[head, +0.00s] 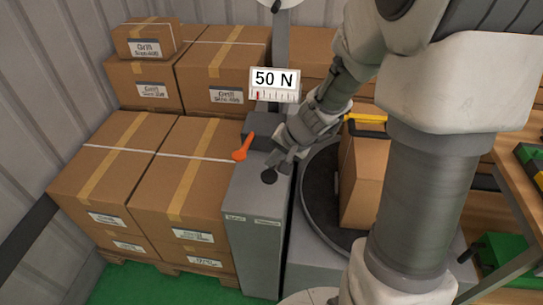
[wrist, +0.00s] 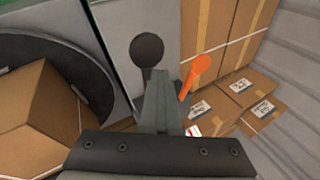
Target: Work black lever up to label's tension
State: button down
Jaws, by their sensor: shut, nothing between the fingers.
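The black lever (head: 269,176) has a round dark knob and sits on top of a grey machine cabinet (head: 255,230). In the wrist view the black knob (wrist: 147,49) stands just beyond my fingertips. My gripper (head: 281,160) is shut and empty beside the lever; whether it touches the lever I cannot tell. The closed fingers also show in the wrist view (wrist: 162,88). An orange lever (head: 241,150) stands left of the black one and is tilted. The label (head: 274,84) behind reads "50 N" above a scale with a red mark near its left end.
A round dark turntable (head: 318,190) with a cardboard box (head: 363,185) on it is right of the cabinet. Stacked cartons (head: 180,180) stand close on the left. A wooden shelf (head: 510,170) is at the far right.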

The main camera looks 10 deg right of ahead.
aim_at(270, 173)
jog(key=shift+s+a+f+b, duration=0.2)
jog(key=shift+s+f+b, duration=0.15)
jog(key=shift+f+b, duration=0.45)
jog(key=shift+s+a+f+b, duration=0.2)
jog(key=shift+s+f+b, duration=0.15)
jog(key=shift+f+b, duration=0.35)
dwell(1.2)
jog(key=shift+r, duration=0.15)
dwell(0.4)
jog(key=shift+w+d+r+p, duration=0.15)
jog(key=shift+w+r+p, duration=0.1)
jog(key=shift+r+p, duration=0.55)
jog(key=shift+w+d+r+p, duration=0.1)
jog(key=shift+w+r+p, duration=0.15)
jog(key=shift+r+p, duration=0.55)
jog(key=shift+w+d+r+p, duration=0.15)
jog(key=shift+w+r+p, duration=0.15)
jog(key=shift+r+p, duration=0.25)
jog(key=shift+w+d+r+p, duration=0.1)
jog(key=shift+w+r+p, duration=0.25)
jog(key=shift+r, duration=0.4)
jog(key=shift+w+d+r+p, duration=0.15)
jog(key=shift+w+r+p, duration=0.05)
jog(key=shift+r+p, duration=0.4)
jog(key=shift+r, duration=0.15)
